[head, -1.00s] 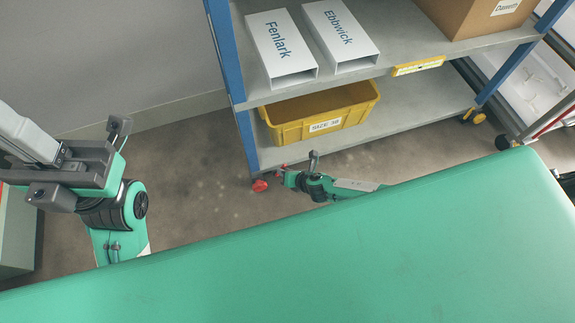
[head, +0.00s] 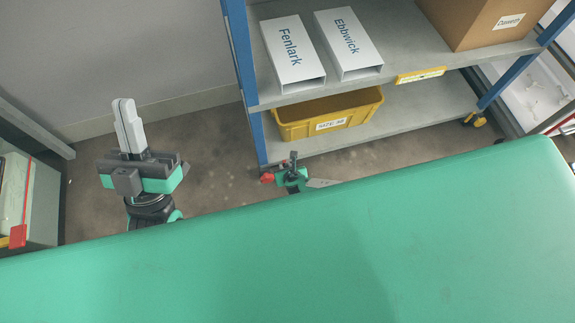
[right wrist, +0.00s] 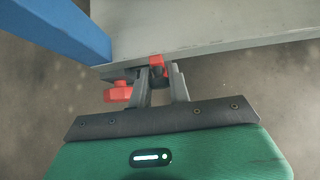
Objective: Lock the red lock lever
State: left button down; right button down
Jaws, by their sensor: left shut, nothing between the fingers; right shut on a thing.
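The red lock lever (right wrist: 157,62) shows at the foot of the blue shelf's near-left corner, between the fingertips of my right gripper (right wrist: 162,76) in the right wrist view. A second red knob-like part (right wrist: 118,92) is just left of the fingers; it also shows in the head view (head: 267,178). In the head view my right gripper (head: 283,170) is low by that corner, partly hidden behind my green body. It is shut on the lever; fingers cover part of it. My left gripper (head: 123,103) is shut and empty, pointing up, well left of the shelf.
The shelf rack (head: 240,55) has a blue post above the lever and a grey lower board (right wrist: 215,25) close over my right fingers. It carries white boxes, a yellow bin (head: 330,115) and a cardboard box.

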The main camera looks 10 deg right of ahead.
pick_arm(q)
jog(key=shift+w+d+f+g, duration=0.35)
jog(key=shift+w+f+g, duration=0.2)
jog(key=shift+f+g, duration=0.2)
pick_arm(e)
jog(key=shift+a, duration=0.15)
jog(key=c, duration=1.4)
grip_release()
jog(key=shift+o, duration=0.2)
